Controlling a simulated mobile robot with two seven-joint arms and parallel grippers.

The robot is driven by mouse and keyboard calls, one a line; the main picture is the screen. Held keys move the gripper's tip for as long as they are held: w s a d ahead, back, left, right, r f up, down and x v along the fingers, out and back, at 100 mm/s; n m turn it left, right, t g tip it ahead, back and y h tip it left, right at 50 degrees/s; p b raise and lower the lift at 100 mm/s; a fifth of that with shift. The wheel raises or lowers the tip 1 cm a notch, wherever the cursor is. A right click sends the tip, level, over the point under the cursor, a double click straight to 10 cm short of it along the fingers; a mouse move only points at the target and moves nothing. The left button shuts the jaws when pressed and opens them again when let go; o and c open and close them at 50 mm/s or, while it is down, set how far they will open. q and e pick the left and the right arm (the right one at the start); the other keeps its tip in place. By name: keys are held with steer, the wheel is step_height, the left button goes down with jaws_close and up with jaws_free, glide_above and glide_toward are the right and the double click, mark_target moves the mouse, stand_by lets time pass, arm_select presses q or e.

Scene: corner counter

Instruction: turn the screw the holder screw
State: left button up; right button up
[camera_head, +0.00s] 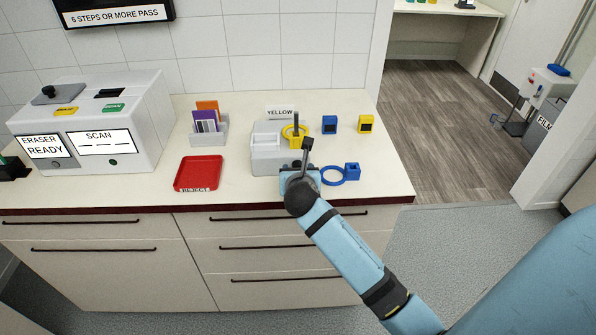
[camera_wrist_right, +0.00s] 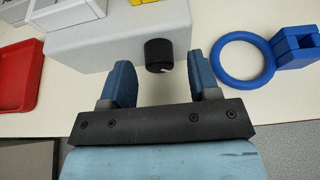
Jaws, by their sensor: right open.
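The holder is a light grey block (camera_head: 266,160) on the counter, under a "YELLOW" sign. Its screw is a black round knob (camera_wrist_right: 159,55) on the block's near face, seen in the right wrist view. My right gripper (camera_wrist_right: 160,76) is open, with one blue finger on each side of the knob and gaps between. In the head view my right gripper (camera_head: 300,178) covers the knob at the block's front right. A yellow ring (camera_head: 288,134) is at the block's back right, partly hidden behind my wrist. My left gripper is not in view.
A blue ring with a square block (camera_head: 333,181) lies right of my gripper. Blue (camera_head: 329,124) and yellow (camera_head: 366,124) square pieces stand behind. A red reject tray (camera_head: 199,173) is left, before a card rack (camera_head: 208,130). The eraser-scan machine (camera_head: 95,125) fills the left.

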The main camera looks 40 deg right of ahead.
steer(key=shift+w+d+f, duration=0.15)
steer(key=shift+w+d, duration=0.1)
steer(key=shift+w, duration=0.15)
steer(key=c, duration=0.9)
steer(key=shift+r+m+y+p, duration=0.2)
steer(key=shift+m+y+p, duration=0.15)
steer(key=shift+p, duration=0.7)
steer(key=shift+s+m+t+p, duration=0.1)
steer(key=shift+m+t+p, duration=0.4)
steer(key=shift+p, duration=0.5)
steer(key=shift+d+f+m+t+y+p, duration=0.15)
steer(key=shift+m+t+y+p, duration=0.25)
steer(key=shift+m+y+p, duration=0.5)
steer(key=shift+f+m+t+y+p, duration=0.15)
steer(key=shift+m+t+y+p, duration=0.2)
steer(key=shift+m, duration=0.8)
